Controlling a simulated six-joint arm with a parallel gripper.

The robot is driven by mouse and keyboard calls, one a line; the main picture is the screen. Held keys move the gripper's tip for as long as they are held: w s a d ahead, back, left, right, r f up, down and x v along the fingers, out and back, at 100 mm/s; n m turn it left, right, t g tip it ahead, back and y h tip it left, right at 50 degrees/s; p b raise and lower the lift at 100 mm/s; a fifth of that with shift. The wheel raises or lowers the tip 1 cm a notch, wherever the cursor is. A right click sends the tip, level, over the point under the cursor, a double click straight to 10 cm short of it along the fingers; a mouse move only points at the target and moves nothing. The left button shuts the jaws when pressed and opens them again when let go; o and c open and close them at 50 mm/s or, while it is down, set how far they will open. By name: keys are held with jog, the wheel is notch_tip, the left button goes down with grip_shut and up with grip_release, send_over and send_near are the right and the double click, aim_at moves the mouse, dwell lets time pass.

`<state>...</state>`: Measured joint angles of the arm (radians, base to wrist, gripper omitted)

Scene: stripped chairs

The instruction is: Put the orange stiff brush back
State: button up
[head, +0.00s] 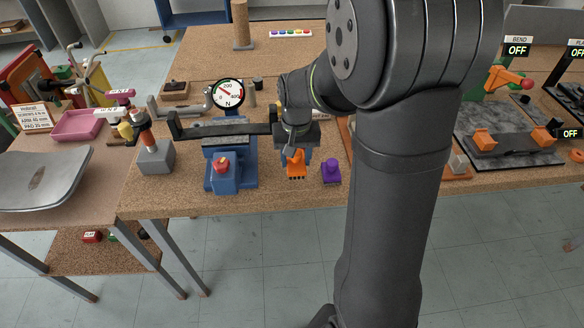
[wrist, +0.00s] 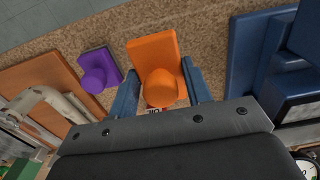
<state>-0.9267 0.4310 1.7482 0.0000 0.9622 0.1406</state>
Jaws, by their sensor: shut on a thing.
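The orange stiff brush (head: 296,170) is at the front of the middle bench in the head view, below my gripper (head: 297,153). In the wrist view the brush (wrist: 152,52) shows its flat block and round knob, with the blue fingers of my gripper (wrist: 161,88) on either side of the knob. My gripper is shut on it. The brush looks larger than the purple brush (wrist: 98,70) beside it, but I cannot tell clearly whether it is clear of the bench. A small label below the knob is partly hidden by my gripper.
The purple brush (head: 331,172) stands close to the right of the orange one. A blue fixture with a red knob (head: 222,172) is to the left, with a dial gauge (head: 228,94) behind. A pink tray (head: 78,125) is farther left. My arm hides part of the bench.

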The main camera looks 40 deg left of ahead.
aim_at(292, 169)
jog(key=shift+s+a+f, duration=0.2)
jog(key=shift+a+f, duration=0.2)
jog(key=shift+a, duration=0.15)
jog(key=shift+f, duration=1.9)
jog(key=shift+f, duration=0.2)
jog(key=o, duration=1)
jog(key=shift+c, duration=0.2)
notch_tip(292, 169, up, 12)
jog(key=shift+r, duration=0.2)
